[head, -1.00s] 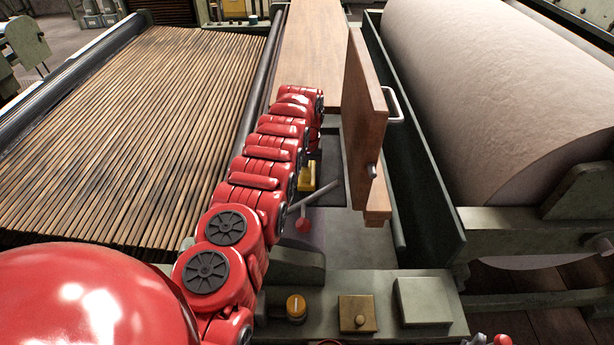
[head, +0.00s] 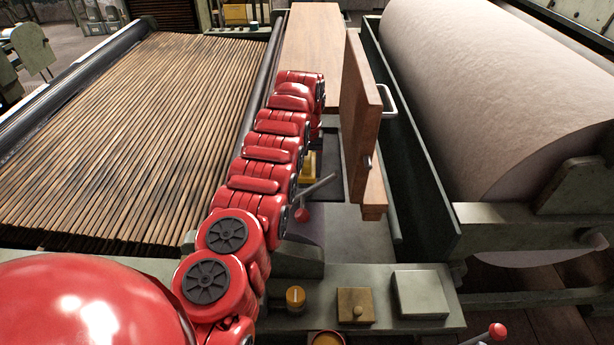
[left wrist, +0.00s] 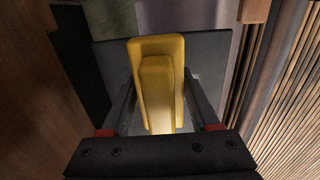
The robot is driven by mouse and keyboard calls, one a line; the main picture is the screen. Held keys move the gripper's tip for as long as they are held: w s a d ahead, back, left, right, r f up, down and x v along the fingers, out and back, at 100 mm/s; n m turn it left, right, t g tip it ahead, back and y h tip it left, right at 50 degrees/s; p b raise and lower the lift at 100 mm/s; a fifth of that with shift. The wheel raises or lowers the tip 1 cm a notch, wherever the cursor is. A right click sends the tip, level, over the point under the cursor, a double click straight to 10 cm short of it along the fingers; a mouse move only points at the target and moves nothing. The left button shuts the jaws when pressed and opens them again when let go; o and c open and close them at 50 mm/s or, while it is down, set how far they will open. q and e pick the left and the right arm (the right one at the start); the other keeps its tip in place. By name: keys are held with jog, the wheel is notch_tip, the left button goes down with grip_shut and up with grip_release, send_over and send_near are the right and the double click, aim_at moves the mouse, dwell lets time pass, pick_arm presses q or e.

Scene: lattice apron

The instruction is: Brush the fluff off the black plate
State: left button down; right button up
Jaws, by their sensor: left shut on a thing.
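My left gripper (left wrist: 163,105) is shut on a yellow block-like tool (left wrist: 160,60), which looks like the back of a brush. The tool lies over the black plate (left wrist: 112,65), a dark flat plate that shows on both sides of it in the left wrist view. In the head view the yellow tool (head: 309,167) is partly hidden by my red left arm, and the plate (head: 331,150) shows as a dark strip beside it. My left fingers are mostly hidden there. I cannot make out any fluff. My right gripper is not in view.
A lever with a red knob (head: 302,215) stands close in front of the plate. An upright wooden board (head: 360,120) with a metal handle rises right of it. A slatted wooden bed (head: 130,130) lies left, a large pale roller (head: 500,90) right.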

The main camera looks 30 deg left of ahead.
aim_at(307, 161)
pick_arm(q)
jog(key=shift+r, duration=1.45)
